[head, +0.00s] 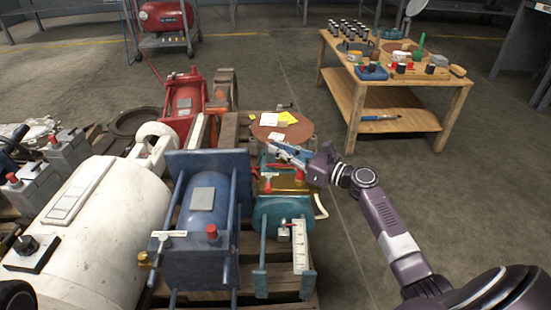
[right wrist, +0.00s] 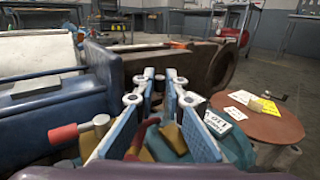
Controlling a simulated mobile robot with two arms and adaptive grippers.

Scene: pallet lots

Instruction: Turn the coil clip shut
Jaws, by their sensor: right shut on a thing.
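My right gripper (head: 277,152) reaches in from the right over a teal machine (head: 283,217) with a brass-coloured block (head: 286,186) on top. The lever's lower end and the exact contact are partly hidden by the fingers. My left gripper is not in view.
A blue motor (head: 203,210) and a white tank (head: 105,225) stand close on the left. A round brown-topped drum (head: 300,133) with papers lies just behind the gripper. A wooden table (head: 385,92) stands farther back. The floor at right is clear.

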